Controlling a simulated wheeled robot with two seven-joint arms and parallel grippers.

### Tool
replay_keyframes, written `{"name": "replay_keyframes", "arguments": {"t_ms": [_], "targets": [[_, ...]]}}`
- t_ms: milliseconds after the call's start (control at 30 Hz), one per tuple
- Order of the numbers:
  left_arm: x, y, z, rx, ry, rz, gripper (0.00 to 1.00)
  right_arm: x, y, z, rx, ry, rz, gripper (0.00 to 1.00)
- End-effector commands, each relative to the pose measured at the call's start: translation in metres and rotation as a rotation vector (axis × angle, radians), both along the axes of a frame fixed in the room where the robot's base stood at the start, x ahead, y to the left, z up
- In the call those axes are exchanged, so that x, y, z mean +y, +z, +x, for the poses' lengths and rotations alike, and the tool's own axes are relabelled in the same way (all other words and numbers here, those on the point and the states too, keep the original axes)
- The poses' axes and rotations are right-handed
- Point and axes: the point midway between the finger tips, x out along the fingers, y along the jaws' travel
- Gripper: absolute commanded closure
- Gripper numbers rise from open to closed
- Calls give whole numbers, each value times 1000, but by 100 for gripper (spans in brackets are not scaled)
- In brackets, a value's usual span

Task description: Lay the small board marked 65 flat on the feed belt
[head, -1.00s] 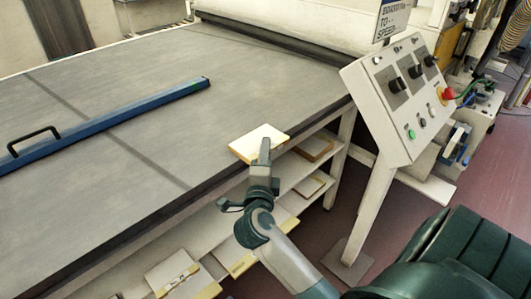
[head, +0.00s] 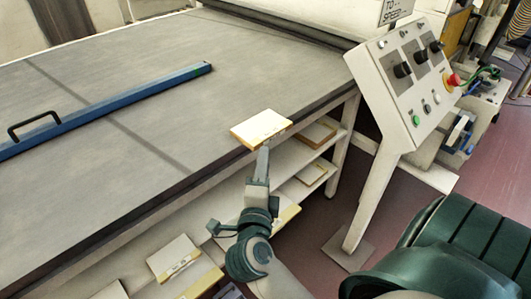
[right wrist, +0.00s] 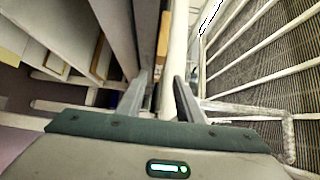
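A small pale board (head: 259,126) with a yellowish edge lies flat at the near edge of the grey feed belt (head: 165,115). Small dark marks show on its side, but I cannot read the number. My right gripper (head: 263,152) is just below and in front of the board's near side, off the belt edge, and looks clear of it. In the right wrist view the two fingers of my right gripper (right wrist: 160,98) stand apart with nothing held between them. A tan edge shows beyond them, perhaps the board. My left gripper is not in view.
A blue bar with a black handle (head: 130,103) lies across the belt. A control panel (head: 405,85) on a post stands to the right. Shelves under the belt hold several other boards (head: 173,257). The belt around the board is clear.

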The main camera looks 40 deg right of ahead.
Motion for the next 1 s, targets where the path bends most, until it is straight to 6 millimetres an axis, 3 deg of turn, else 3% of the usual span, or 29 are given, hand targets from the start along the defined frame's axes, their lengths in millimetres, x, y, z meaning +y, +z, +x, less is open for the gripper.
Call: {"name": "replay_keyframes", "arguments": {"t_ms": [300, 800, 1000], "targets": [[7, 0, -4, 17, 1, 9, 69, 12, 0, -13, -1, -1, 1, 68], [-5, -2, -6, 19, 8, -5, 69, 12, 1, -12, -2, 0, -9, 68], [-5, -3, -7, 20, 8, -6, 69, 18, 2, -1, -20, 21, -137, 68]]}}
